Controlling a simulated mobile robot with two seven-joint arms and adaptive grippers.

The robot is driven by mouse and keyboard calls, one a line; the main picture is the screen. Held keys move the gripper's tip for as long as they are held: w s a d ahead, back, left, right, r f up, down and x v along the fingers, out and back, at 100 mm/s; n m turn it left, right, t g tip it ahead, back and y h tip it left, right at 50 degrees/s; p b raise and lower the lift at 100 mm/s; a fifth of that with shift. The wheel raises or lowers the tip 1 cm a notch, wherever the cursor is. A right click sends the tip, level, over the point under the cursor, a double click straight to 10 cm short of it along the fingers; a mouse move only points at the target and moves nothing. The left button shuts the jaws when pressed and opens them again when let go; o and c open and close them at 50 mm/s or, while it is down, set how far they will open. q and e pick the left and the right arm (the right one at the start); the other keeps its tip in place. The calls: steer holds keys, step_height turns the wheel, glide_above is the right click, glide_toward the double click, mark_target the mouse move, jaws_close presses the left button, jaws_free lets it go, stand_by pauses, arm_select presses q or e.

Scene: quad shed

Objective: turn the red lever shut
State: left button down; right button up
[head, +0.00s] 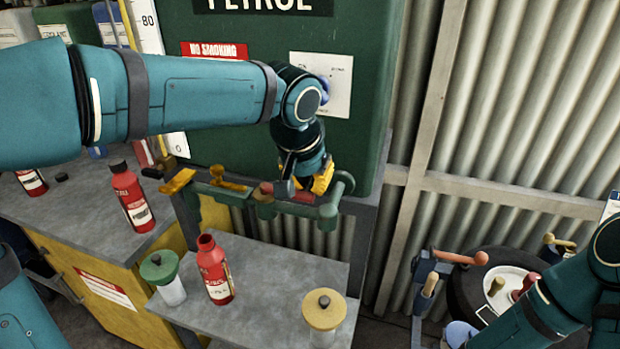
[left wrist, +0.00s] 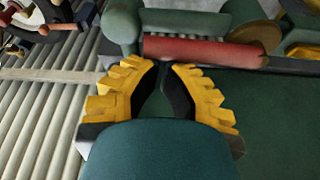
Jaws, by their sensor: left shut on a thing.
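The red lever (head: 300,196) sits on the green pipe below the front of the dark green petrol tank. In the left wrist view the red lever (left wrist: 205,50) lies crosswise just beyond the fingertips, along the green pipe. My left gripper (head: 318,186), with yellow ribbed fingers, is at the red lever and shut on it. In the left wrist view its fingers (left wrist: 163,68) come together at the lever; the exact contact is partly hidden. My right arm shows at the lower right of the head view, but I do not make out its gripper.
Two yellow levers (head: 178,181) (head: 229,184) are on the same pipe to the left. An open red bottle (head: 215,270), a green-lidded jar (head: 160,268) and a yellow-lidded jar (head: 324,312) stand on the grey shelf (head: 262,300) below. A corrugated wall (head: 500,120) is at right.

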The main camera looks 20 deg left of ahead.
mark_target(307, 196)
arm_select(q)
steer(key=shift+s, duration=0.1)
steer(key=s+m, duration=0.1)
steer(key=m, duration=0.1)
steer(key=s+m+h, duration=0.1)
steer(key=s+m, duration=0.1)
steer(key=shift+g+p, duration=0.3)
steer(key=shift+p, duration=0.1)
steer(key=shift+s+a+m+h, duration=0.2)
steer(key=shift+s+m+h, duration=0.4)
steer(key=shift+m, duration=0.4)
steer(key=s+a+m+g+h, duration=0.1)
steer(key=s+a+m+g, duration=0.2)
steer(key=m, duration=0.6)
steer(key=shift+s+a+m, duration=0.3)
steer(key=shift+s+a, duration=0.8)
steer(key=shift+a, duration=0.2)
steer(key=shift+r, duration=0.1)
